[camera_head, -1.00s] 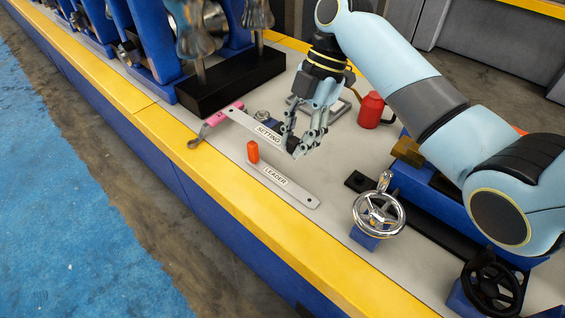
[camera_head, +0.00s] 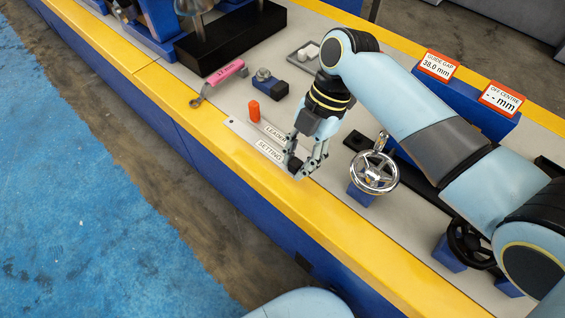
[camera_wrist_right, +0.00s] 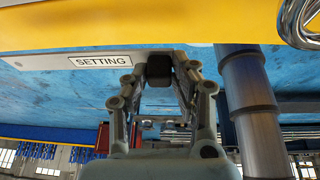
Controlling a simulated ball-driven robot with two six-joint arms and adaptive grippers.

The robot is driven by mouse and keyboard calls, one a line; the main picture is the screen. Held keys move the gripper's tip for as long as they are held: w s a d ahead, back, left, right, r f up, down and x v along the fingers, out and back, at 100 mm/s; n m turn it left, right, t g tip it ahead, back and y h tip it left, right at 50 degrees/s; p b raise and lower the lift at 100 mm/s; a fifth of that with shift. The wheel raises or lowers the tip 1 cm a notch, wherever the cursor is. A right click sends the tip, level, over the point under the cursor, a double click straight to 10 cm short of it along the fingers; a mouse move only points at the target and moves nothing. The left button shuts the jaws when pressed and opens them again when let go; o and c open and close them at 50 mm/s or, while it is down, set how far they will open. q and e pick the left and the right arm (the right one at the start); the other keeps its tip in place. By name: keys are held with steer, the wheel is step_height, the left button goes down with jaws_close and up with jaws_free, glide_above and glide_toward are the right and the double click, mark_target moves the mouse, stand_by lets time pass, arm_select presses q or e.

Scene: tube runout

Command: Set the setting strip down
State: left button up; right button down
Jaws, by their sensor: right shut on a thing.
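The setting strip (camera_head: 240,129) is a flat pale metal bar with a "SETTING" label. It lies alongside the leader strip (camera_head: 276,131), on its front side, near the bench's yellow edge. My right gripper (camera_head: 299,168) is shut on its right end, and its fingers hide that end. In the right wrist view the setting strip (camera_wrist_right: 45,62) runs left from the gripper (camera_wrist_right: 160,68). I cannot tell whether the strip touches the bench. The leader strip is partly hidden behind it, with an orange peg (camera_head: 254,111) at its left end. My left gripper is out of view.
A pink-handled tool (camera_head: 226,72) and a small blue and black block (camera_head: 272,82) lie behind to the left. A chrome handwheel (camera_head: 374,174) stands right of the gripper. Two readout signs (camera_head: 438,66) stand at the back. The yellow edge (camera_head: 190,128) borders the front.

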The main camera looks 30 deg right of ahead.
mark_target(281, 164)
steer(key=w+a+f, duration=0.2)
steer(key=shift+w, duration=0.4)
steer(key=shift+f+b, duration=0.5)
steer(key=shift+f, duration=1.55)
steer(key=shift+f, duration=0.15)
steer(key=c, duration=1.1)
jaws_free()
steer(key=shift+o, duration=0.2)
steer(key=p+v, duration=0.1)
steer(key=v, duration=1.1)
